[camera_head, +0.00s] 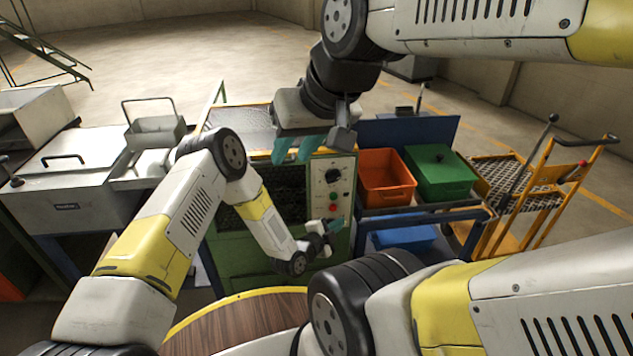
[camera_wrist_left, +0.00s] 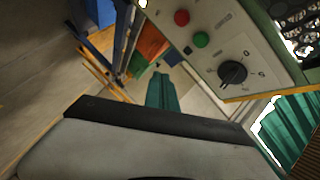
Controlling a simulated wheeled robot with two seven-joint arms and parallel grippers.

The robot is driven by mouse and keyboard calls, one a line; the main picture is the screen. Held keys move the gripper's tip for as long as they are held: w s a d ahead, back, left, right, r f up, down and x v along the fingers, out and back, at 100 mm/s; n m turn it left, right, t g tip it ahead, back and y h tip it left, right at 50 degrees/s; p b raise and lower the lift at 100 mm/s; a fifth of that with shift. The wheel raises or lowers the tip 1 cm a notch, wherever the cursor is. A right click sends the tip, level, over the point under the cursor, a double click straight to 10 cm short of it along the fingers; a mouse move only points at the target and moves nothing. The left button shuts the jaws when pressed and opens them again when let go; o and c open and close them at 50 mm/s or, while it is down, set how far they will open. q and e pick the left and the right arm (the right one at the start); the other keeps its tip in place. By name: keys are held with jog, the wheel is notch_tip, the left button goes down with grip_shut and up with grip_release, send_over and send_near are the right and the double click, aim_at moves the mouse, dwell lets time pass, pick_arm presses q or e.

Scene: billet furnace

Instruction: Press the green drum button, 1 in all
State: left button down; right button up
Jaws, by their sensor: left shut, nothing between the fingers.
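The green button (camera_head: 333,196) sits on the light control panel of the green machine, below a black dial (camera_head: 333,175) and above a red button (camera_head: 333,208). In the left wrist view the green button (camera_wrist_left: 201,40) lies between the red button (camera_wrist_left: 182,18) and the dial (camera_wrist_left: 232,73). My left gripper (camera_head: 335,226) is shut and empty, just below the buttons in the head view.
An orange bin (camera_head: 386,180) and a green bin (camera_head: 440,172) stand right of the panel, above a blue bin (camera_head: 403,236). A yellow cart (camera_head: 520,190) is at the far right. A grey cabinet (camera_head: 70,200) stands left. My right gripper hangs close above the panel.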

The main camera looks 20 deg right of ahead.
aim_at(334, 197)
pick_arm(q)
jog(key=shift+w+d, duration=0.35)
jog(key=shift+w, duration=1.1)
jog(key=shift+w+d, duration=0.3)
jog(key=shift+w, duration=1.1)
jog(key=shift+w+d, duration=0.35)
jog(key=shift+w, duration=1.1)
jog(key=shift+w, duration=0.15)
jog(key=shift+w, duration=0.25)
